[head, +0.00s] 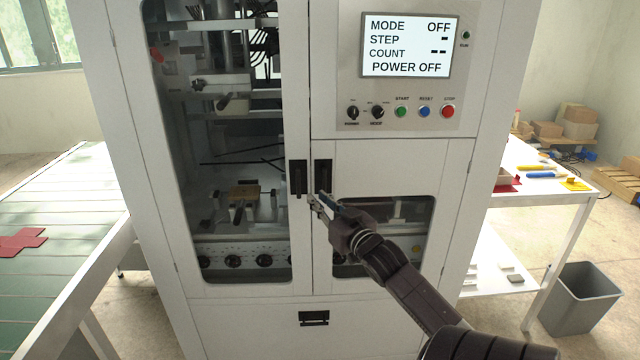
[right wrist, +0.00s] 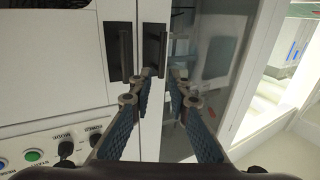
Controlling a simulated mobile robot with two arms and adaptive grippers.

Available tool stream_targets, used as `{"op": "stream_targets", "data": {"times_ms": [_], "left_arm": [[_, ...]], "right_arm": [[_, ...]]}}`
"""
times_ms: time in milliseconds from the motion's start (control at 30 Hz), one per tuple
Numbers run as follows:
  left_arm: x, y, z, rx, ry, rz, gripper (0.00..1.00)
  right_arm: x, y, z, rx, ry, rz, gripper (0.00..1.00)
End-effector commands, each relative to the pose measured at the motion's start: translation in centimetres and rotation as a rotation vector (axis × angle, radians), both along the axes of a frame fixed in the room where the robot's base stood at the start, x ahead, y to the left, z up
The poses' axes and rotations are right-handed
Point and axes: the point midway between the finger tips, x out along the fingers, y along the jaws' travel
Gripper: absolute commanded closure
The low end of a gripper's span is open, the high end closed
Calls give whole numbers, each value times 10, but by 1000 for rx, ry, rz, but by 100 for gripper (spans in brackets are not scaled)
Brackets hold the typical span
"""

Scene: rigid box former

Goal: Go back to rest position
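My right gripper (head: 318,202) comes in from the lower right in the head view. It is just below the two dark door handles at the middle of the white machine. The left handle (head: 298,179) and right handle (head: 323,175) also show in the right wrist view, as the nearer-centre handle (right wrist: 154,47) and the outer handle (right wrist: 118,52). In that view the two fingers of my right gripper (right wrist: 160,82) stand apart with nothing held between them. Whether a fingertip touches the door is unclear. My left gripper is not in view.
The machine's glass door (head: 232,130) and lower right door (head: 375,160) look closed. Its screen (head: 408,45) reads POWER OFF. A conveyor (head: 60,220) with a red flat piece (head: 22,241) stands left. A white table (head: 540,195) and grey bin (head: 580,298) stand right.

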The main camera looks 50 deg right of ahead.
Motion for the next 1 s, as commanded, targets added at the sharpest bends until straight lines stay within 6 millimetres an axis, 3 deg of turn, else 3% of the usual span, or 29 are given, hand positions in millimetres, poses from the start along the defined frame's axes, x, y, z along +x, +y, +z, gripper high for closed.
{"op": "stream_targets", "data": {"times_ms": [533, 667, 767, 1000], "left_arm": [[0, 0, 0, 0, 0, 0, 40], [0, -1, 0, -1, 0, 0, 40], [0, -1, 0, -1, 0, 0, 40], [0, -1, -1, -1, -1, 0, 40]], "right_arm": [[0, 0, 0, 0, 0, 0, 83], [0, -2, -18, 12, 25, -7, 83], [-2, -5, -64, 39, 93, -22, 83], [-28, 13, -239, 115, 363, -42, 83]]}}
